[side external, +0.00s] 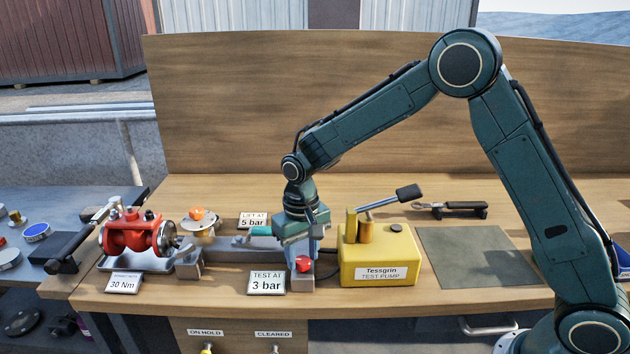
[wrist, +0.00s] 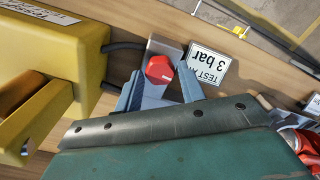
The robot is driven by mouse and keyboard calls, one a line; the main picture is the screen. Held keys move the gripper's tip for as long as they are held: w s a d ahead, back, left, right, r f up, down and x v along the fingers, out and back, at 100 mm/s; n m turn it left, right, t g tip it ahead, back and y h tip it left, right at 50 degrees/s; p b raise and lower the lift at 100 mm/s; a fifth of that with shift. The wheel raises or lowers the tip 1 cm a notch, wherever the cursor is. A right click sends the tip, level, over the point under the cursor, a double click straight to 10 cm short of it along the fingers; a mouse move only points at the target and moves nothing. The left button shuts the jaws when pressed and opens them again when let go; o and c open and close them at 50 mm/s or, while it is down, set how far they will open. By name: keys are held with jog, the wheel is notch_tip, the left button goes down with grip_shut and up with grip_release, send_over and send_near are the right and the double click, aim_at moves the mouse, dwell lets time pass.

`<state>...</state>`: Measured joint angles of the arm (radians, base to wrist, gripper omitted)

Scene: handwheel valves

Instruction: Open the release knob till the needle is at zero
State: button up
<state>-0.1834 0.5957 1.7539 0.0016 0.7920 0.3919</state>
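The red release knob (side external: 304,264) sits on a small grey block at the front of the bench, just left of the yellow test pump (side external: 378,255). In the wrist view the knob (wrist: 159,70) shows its red top face. My gripper (side external: 303,246) points down right at the knob. In the wrist view its two fingers (wrist: 158,82) stand apart, one on each side of the knob in the picture. I cannot tell whether they touch it. No gauge face or needle can be made out in either view.
The "TEST AT 3 bar" card (side external: 266,283) stands close left of the knob. A red valve (side external: 135,235) is clamped farther left. The pump's lever (side external: 392,198) rises to the right. A grey mat (side external: 475,255) lies clear at the right.

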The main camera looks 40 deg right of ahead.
jog(key=shift+o, duration=1.1)
jog(key=shift+r, duration=3)
jog(key=shift+r, duration=0.15)
notch_tip(320, 180, up, 14)
jog(key=shift+f, duration=0.25)
